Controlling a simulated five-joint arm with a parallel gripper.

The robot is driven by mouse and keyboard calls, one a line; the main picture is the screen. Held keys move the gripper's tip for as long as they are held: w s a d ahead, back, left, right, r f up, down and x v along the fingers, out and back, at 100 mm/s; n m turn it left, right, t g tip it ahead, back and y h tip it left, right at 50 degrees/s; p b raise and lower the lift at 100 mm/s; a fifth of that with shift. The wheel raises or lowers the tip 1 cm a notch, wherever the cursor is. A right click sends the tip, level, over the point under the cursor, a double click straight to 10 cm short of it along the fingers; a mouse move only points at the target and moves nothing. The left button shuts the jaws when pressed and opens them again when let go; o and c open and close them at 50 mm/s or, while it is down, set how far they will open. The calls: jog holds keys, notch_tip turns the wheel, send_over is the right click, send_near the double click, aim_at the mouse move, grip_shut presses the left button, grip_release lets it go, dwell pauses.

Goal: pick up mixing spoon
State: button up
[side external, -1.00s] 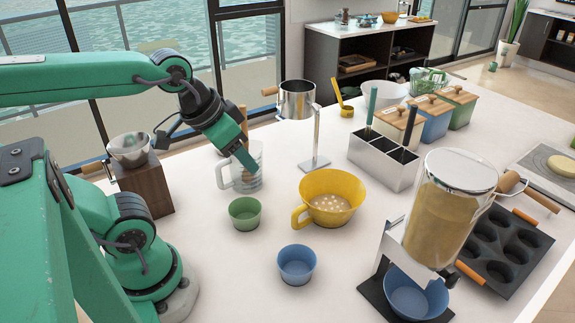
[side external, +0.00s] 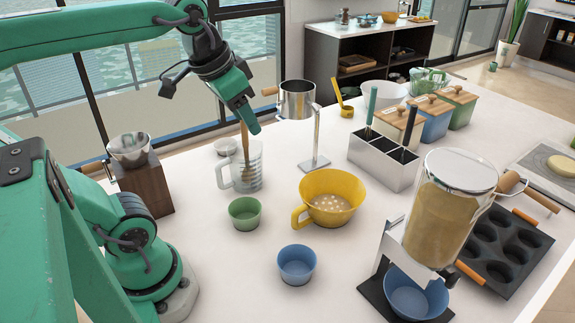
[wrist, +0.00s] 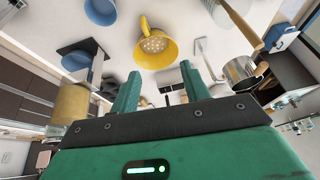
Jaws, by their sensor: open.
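A wooden spoon, which I take as the mixing spoon (side external: 245,148), stands nearly upright in the clear measuring jug (side external: 223,178). Its lower end is blurred by the jug wall. My gripper (side external: 248,125) is open, above the jug, with its tips close to the top of the handle in the picture; the handle's top is partly hidden. In the wrist view my two green fingers (wrist: 161,88) are apart with nothing between them. The spoon's wooden handle (wrist: 241,27) shows to the right of them, apart from both, with the jug (wrist: 216,10) at the top edge.
A green cup (side external: 244,214), a yellow colander (side external: 331,204) and a blue cup (side external: 297,265) stand in front and to the right. A metal pot on a stand (side external: 297,101) rises close to the right of my gripper. A utensil holder (side external: 372,163) stands farther right.

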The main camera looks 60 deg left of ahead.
jog(key=w+a+r+g, duration=0.1)
jog(key=w+a+g, duration=0.2)
jog(key=w+a, duration=0.45)
jog(key=m+g, duration=0.1)
jog(key=m, duration=0.1)
send_over(245, 144)
jog(key=f, duration=0.2)
jog(key=shift+w+a+f+g, duration=0.1)
jog(key=shift+w+a+g, duration=0.3)
jog(key=shift+a, duration=0.15)
jog(key=shift+a+f, duration=0.15)
jog(key=shift+f, duration=0.1)
jog(key=shift+s+d+f, duration=0.1)
jog(key=shift+f, duration=3)
jog(key=shift+d+f, duration=0.1)
jog(key=shift+f, duration=3)
grip_shut()
